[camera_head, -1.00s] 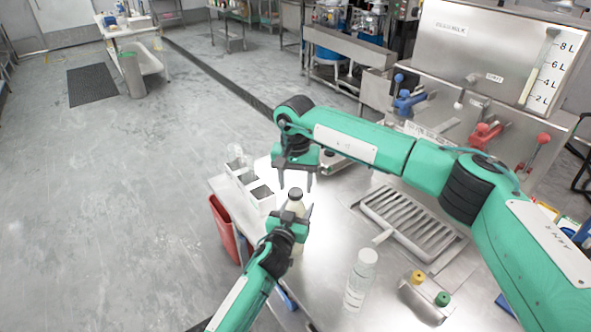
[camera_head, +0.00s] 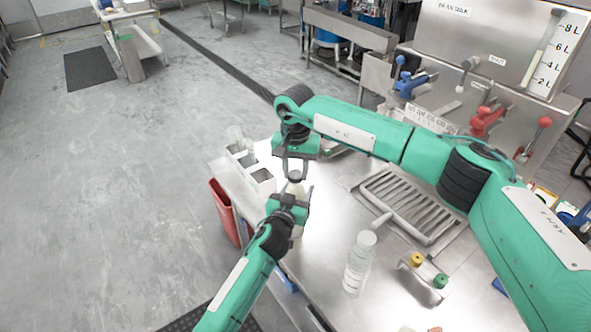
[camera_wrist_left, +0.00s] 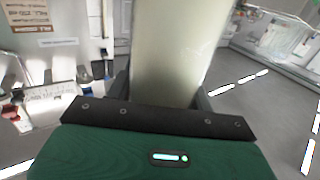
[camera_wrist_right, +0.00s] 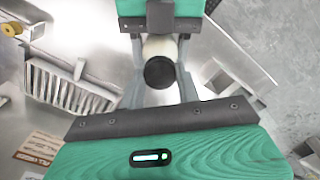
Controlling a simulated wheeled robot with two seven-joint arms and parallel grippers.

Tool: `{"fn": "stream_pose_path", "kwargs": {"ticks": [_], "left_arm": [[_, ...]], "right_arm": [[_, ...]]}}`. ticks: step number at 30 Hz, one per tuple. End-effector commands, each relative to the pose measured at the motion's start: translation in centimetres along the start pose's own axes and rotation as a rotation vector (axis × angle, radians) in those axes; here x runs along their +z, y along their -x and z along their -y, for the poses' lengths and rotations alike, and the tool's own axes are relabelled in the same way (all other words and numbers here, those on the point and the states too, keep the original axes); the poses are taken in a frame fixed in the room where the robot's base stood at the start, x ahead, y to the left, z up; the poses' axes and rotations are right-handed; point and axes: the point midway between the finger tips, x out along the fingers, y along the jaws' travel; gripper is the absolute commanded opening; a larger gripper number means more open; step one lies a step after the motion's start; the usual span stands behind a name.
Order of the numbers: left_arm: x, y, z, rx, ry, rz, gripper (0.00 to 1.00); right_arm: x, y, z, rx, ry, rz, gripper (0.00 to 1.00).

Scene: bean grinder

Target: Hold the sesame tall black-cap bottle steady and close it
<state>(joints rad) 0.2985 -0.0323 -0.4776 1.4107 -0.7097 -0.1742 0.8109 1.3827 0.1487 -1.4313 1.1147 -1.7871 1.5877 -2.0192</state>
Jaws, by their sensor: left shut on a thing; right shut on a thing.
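The tall pale bottle (camera_head: 297,188) stands upright near the table's left edge, with its black cap (camera_head: 295,175) on top. My left gripper (camera_head: 291,197) is shut around the bottle's body; the pale body fills the middle of the left wrist view (camera_wrist_left: 170,50). My right gripper (camera_head: 295,177) reaches down from above and is shut on the cap. In the right wrist view the black cap (camera_wrist_right: 159,73) sits between the two fingers at the bottle's top. Whether the cap is fully seated cannot be seen.
A clear bottle (camera_head: 360,262) stands to the right on the steel table (camera_head: 330,215). A drain grate (camera_head: 412,205), a yellow knob (camera_head: 417,259) and a green knob (camera_head: 440,281) lie further right. A red bin (camera_head: 224,208) hangs at the left edge.

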Motion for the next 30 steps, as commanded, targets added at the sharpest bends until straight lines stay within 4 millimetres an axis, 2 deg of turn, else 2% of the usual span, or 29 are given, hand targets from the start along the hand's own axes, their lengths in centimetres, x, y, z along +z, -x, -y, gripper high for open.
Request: {"fn": "stream_pose_path", "kwargs": {"ticks": [5, 30], "left_arm": [[0.03, 0.01, -0.01, 0.000, 0.000, 0.001, 0.00], [0.03, 0.01, -0.02, 0.000, 0.000, 0.000, 0.00]], "right_arm": [[0.00, 0.02, 0.00, 0.000, -0.176, 0.000, 0.06], [-0.01, -0.09, 0.03, 0.000, -1.560, 0.001, 0.06]]}}
